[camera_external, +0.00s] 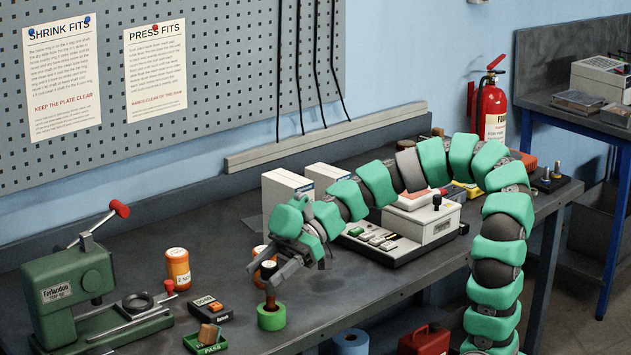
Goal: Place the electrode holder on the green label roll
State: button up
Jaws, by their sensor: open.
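The green label roll (271,318) stands on the bench near its front edge. What looks like the electrode holder (270,301), a slim copper-brown stem with a dark, pale-rimmed top, stands about upright over the roll's middle. Its lower end appears to meet the roll's top; the exact contact is too small to tell. My gripper (272,276) is open, with its dark fingers around or just beside the holder's upper part. The fingers hide some of the holder, and I cannot tell whether they touch it.
An orange jar (178,269) stands left, and an orange object (259,252) is partly hidden behind my gripper. A green press (78,290), a black box (211,308) and a green tray (205,342) are at left. A control unit (400,226) sits behind my arm.

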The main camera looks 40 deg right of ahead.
jog(key=v, duration=1.2)
jog(key=shift+p, duration=0.35)
jog(key=shift+w, duration=0.1)
jog(key=w+d+r+m+t+h, duration=0.8)
jog(key=w+d+r+m+t, duration=0.15)
jog(key=d+r, duration=0.25)
jog(key=s+d+r+m+t+h, duration=0.1)
jog(key=d+r+m+t+h, duration=0.1)
jog(key=r, duration=0.8)
jog(key=s+d+r+m+t+h, duration=0.2)
jog(key=r+m, duration=0.4)
jog(key=r, duration=0.5)
jog(key=shift+r+t+h, duration=0.3)
jog(key=shift+t+h, duration=0.5)
jog(key=shift+t, duration=0.15)
jog(key=shift+m, duration=0.25)
jog(key=shift+r+p, duration=0.6)
jog(key=shift+p, duration=0.05)
